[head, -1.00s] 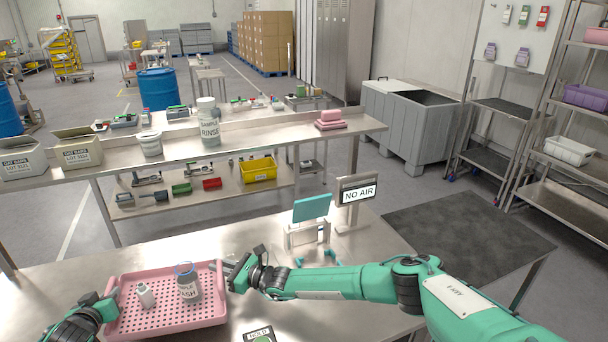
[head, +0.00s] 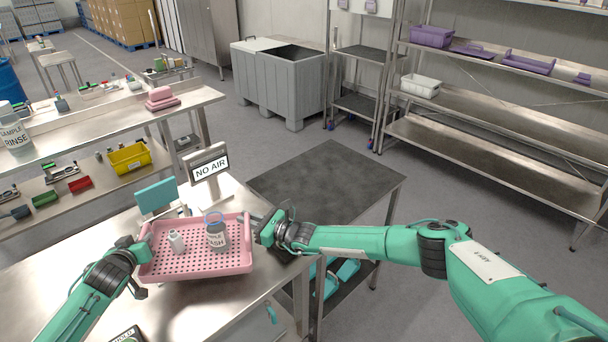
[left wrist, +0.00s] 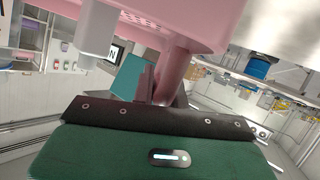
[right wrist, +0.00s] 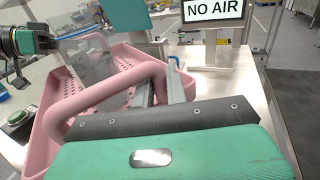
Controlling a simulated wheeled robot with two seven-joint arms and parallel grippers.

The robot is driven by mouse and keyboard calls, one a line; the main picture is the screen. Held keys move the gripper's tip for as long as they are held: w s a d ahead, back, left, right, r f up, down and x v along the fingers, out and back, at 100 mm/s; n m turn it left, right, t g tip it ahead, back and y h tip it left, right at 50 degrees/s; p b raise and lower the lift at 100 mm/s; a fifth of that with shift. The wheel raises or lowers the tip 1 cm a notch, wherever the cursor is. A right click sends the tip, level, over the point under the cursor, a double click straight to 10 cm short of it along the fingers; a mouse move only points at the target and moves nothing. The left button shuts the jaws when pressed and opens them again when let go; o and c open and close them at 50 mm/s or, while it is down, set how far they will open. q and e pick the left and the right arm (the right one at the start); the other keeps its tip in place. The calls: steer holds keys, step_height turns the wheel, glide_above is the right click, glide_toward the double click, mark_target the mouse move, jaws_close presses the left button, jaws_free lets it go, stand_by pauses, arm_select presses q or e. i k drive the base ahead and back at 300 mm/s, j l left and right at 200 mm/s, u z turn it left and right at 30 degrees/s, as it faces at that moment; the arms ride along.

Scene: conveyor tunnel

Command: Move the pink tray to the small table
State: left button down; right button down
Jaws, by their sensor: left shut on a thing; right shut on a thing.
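The pink tray (head: 196,262) is held between my two grippers over the right end of the steel bench in the head view. My left gripper (head: 140,246) is shut on the tray's left side. My right gripper (head: 257,228) is shut on its right side; the right wrist view shows the pink handle (right wrist: 108,98) at its jaws. The small table (head: 328,184) with a dark top stands right of the bench, its top bare. I cannot tell the tray's height above the bench.
A NO AIR sign (head: 208,166) and a teal panel (head: 157,195) stand just behind the tray. A steel shelf rack (head: 490,145) and grey bins (head: 280,82) stand beyond the small table. Teal items (head: 338,275) lie on its lower shelf.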

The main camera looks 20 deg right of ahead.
mark_target(328, 180)
steer(key=i+l+z, duration=0.1)
steer(key=i+l, duration=0.25)
steer(key=l, duration=0.3)
steer(key=i+l+z, duration=0.15)
steer(key=i+l, duration=0.25)
steer(key=l, duration=0.2)
steer(key=i+l+z, duration=0.1)
steer(key=i+l, duration=0.3)
steer(key=l, duration=0.15)
